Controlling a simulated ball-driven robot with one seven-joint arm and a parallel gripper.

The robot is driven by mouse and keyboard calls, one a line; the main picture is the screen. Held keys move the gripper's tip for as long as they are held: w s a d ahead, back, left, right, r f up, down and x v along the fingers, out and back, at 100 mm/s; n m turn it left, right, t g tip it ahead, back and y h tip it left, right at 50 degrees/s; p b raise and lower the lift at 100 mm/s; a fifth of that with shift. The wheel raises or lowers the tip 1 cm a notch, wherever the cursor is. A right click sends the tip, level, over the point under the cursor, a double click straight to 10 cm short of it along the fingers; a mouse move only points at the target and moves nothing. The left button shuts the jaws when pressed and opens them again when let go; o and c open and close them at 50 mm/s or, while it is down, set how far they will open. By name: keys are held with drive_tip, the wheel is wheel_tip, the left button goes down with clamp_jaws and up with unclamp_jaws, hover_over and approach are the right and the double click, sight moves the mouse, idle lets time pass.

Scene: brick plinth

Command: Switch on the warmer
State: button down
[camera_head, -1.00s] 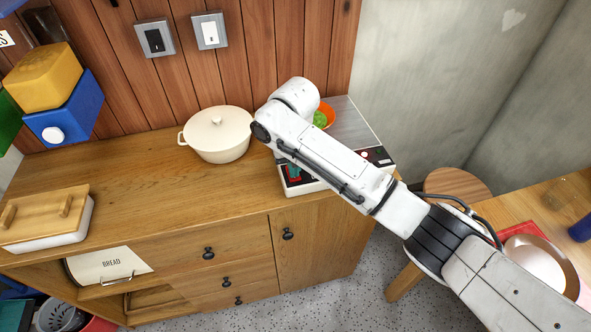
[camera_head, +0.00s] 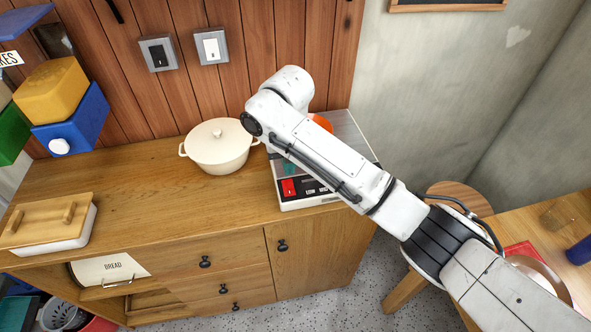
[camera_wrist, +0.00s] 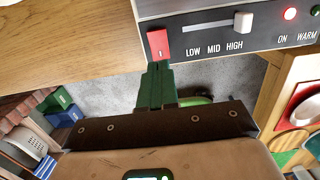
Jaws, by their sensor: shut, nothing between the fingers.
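The warmer (camera_head: 320,203) is a grey appliance with a dark front panel near the right end of the wooden cabinet top. Its red rocker switch (camera_head: 289,187) shows in the head view. In the wrist view the red switch (camera_wrist: 158,43) is at the panel's left end, beside a slider (camera_wrist: 243,22) standing near HIGH. A red lamp (camera_wrist: 291,13) above ON looks lit. My gripper (camera_wrist: 156,68) has its green fingers shut and empty, tips just below the switch in the picture; I cannot tell whether they touch it. My arm hides part of the warmer.
A cream lidded pot (camera_head: 219,150) stands left of the warmer. An orange bowl (camera_head: 322,122) is mostly hidden behind my arm. A round stool (camera_head: 455,196) and a table are on the right. The cabinet top's middle is clear.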

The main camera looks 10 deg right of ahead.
wheel_tip(320, 180, up, 7)
drive_tip(key=shift+s+b, duration=0.35)
drive_tip(key=shift+b, duration=0.1)
drive_tip(key=shift+a, duration=0.1)
drive_tip(key=s+f+m+y, duration=0.4)
drive_tip(key=s+f+m, duration=1.05)
drive_tip(key=m, duration=0.25)
drive_tip(key=s+d+f+m+h, duration=0.2)
drive_tip(key=s+d+f+m, duration=0.2)
drive_tip(key=s+d+m, duration=0.5)
drive_tip(key=s+d+f+m+h, duration=0.2)
drive_tip(key=s+d+f+m, duration=0.2)
drive_tip(key=s+d+m, duration=0.5)
drive_tip(key=s+m, duration=0.1)
drive_tip(key=s, duration=0.6)
drive_tip(key=shift+s+m, duration=0.3)
